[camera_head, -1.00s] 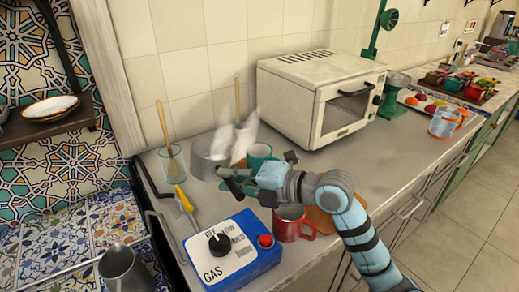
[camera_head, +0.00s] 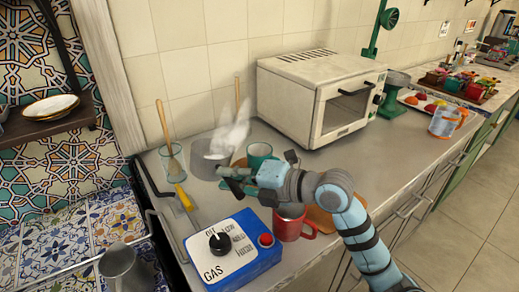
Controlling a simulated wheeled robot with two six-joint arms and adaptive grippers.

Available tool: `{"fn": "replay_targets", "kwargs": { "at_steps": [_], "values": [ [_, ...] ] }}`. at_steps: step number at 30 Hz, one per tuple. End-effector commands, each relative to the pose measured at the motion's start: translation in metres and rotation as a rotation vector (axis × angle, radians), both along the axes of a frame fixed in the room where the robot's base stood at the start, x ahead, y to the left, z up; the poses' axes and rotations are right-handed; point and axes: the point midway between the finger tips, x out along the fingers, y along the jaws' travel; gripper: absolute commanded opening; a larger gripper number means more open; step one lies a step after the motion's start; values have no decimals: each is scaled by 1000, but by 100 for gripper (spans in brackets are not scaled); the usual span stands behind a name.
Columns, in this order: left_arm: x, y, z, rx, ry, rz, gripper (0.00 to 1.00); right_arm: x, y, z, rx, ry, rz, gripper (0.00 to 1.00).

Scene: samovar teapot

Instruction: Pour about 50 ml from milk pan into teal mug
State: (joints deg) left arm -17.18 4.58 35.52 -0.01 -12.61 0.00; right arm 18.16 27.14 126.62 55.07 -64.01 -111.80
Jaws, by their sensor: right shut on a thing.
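The milk pan (camera_head: 203,160) is a grey metal pot on the left part of the counter, with white steam over it. It looks about upright; I cannot tell whether its base touches the counter. My right gripper (camera_head: 227,178) is at the pan's near right side, shut on it, apparently at the handle, which the fingers mostly hide. The teal mug (camera_head: 260,152) stands upright just right of the pan, behind my gripper, which hides its lower part. What is inside the pan and mug does not show. My left gripper is not in view.
A glass with a wooden spoon (camera_head: 173,158) stands left of the pan. The blue gas box (camera_head: 236,254) and red mug (camera_head: 291,223) are in front. A white oven (camera_head: 316,97) stands behind right. A yellow-handled tool (camera_head: 184,198) lies near the front left.

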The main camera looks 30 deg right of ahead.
Motion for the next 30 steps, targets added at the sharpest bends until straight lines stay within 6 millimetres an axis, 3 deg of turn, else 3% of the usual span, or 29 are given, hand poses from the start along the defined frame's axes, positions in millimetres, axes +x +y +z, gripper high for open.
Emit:
{"fn": "replay_targets", "kwargs": {
  "at_steps": [14,24,30],
  "values": [
    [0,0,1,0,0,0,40,0,1,1,-3,-3,0,0],
    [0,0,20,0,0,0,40,2,24,-8,-209,-3,-9,0],
    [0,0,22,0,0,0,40,2,27,-13,-266,-1,-12,0]
  ]
}}
